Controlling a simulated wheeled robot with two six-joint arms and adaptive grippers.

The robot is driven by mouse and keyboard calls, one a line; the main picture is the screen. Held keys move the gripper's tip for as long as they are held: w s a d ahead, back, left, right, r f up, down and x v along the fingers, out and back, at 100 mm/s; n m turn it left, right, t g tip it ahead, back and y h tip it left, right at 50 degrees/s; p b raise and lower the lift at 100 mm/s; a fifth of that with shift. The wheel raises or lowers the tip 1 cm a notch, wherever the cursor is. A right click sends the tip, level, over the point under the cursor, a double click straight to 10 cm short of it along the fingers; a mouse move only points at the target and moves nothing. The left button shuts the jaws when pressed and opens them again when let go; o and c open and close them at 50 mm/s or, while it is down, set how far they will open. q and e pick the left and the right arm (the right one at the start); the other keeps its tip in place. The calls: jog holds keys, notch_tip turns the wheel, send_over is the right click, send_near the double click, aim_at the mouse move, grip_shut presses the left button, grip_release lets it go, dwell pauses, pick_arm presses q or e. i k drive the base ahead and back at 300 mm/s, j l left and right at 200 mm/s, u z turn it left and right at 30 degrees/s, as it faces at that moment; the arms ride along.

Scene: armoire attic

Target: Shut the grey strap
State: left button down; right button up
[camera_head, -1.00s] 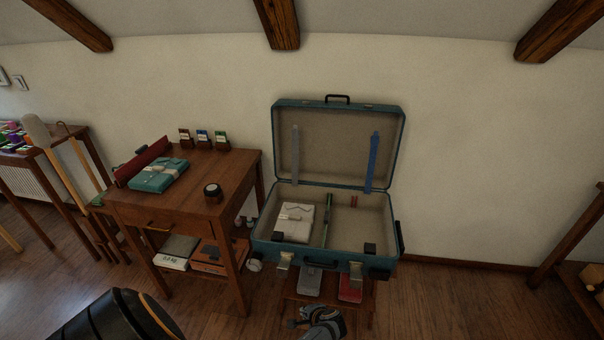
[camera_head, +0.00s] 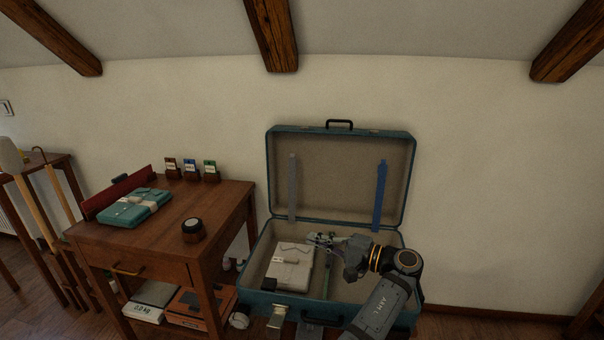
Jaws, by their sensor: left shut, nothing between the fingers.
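The grey strap (camera_head: 292,187) hangs straight down the left side of the inner lid of an open teal suitcase (camera_head: 268,172). A blue strap (camera_head: 380,195) hangs on the right side of the lid. My left gripper (camera_head: 318,240) is shut and empty over the suitcase's open base, below and to the right of the grey strap's lower end, and apart from it. A folded light-coloured cloth bundle (camera_head: 290,268) lies in the left part of the base. My left arm hides much of the right part. My right gripper is not in view.
The wall right of the suitcase is clear.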

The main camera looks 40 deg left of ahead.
aim_at(292, 161)
jog(key=i+j, duration=0.95)
